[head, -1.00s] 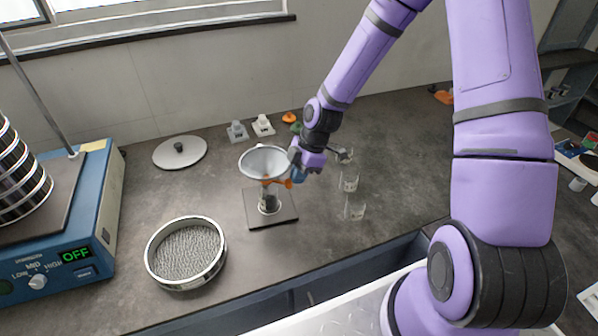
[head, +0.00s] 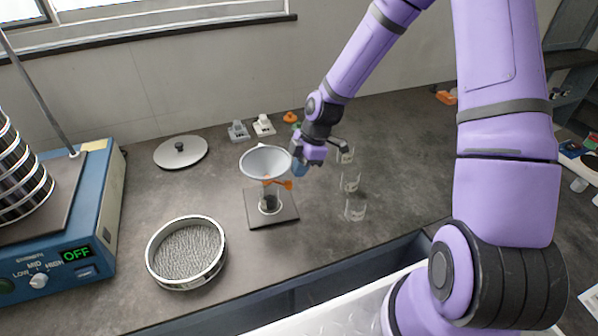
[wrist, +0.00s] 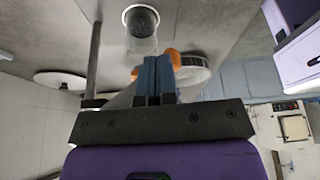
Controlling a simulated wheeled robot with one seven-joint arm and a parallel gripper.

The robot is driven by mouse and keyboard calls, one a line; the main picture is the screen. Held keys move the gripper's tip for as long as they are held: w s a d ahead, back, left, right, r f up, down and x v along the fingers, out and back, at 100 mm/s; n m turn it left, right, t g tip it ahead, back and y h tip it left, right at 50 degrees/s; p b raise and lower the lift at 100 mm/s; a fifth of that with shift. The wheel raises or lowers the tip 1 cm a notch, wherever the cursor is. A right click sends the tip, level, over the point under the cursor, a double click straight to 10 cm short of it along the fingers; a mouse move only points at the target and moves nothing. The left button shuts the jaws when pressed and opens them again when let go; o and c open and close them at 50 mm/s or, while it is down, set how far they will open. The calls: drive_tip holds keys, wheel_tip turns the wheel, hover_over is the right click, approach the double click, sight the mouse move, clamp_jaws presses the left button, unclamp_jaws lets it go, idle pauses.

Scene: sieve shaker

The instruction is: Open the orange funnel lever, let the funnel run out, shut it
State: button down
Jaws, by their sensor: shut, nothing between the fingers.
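The grey funnel (head: 266,161) stands over a dark base plate (head: 286,213). Its orange lever (head: 286,184) sticks out to the right below the cone. A clear beaker (head: 270,203) with dark grains inside stands under the funnel; it also shows in the wrist view (wrist: 142,22). My gripper (head: 299,168) is shut and empty, just right of the funnel and slightly above the lever. In the wrist view its blue fingers (wrist: 154,72) are pressed together, with orange parts (wrist: 172,56) showing behind them. I cannot tell whether the fingers touch the lever.
Several small glass beakers (head: 350,182) stand right of the funnel, close to my gripper. An open sieve (head: 187,254) and a round lid (head: 180,152) lie on the left of the counter. The blue shaker (head: 80,230) reads OFF. The counter's middle front is clear.

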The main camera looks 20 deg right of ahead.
drive_tip(key=v, duration=1)
drive_tip(key=shift+s+r, duration=0.1)
drive_tip(key=s+d+r+m+t+h, duration=0.1)
drive_tip(key=s+r+m+t+h, duration=0.1)
drive_tip(key=s+r+m, duration=0.7)
drive_tip(key=s+d+r+m+t+h, duration=0.2)
drive_tip(key=s+r+m, duration=0.7)
drive_tip(key=s+r, duration=0.7)
drive_tip(key=shift+s+d+m+t, duration=0.3)
drive_tip(key=shift+m+t, duration=0.1)
drive_tip(key=shift+t, duration=0.3)
drive_tip(key=shift+r, duration=0.15)
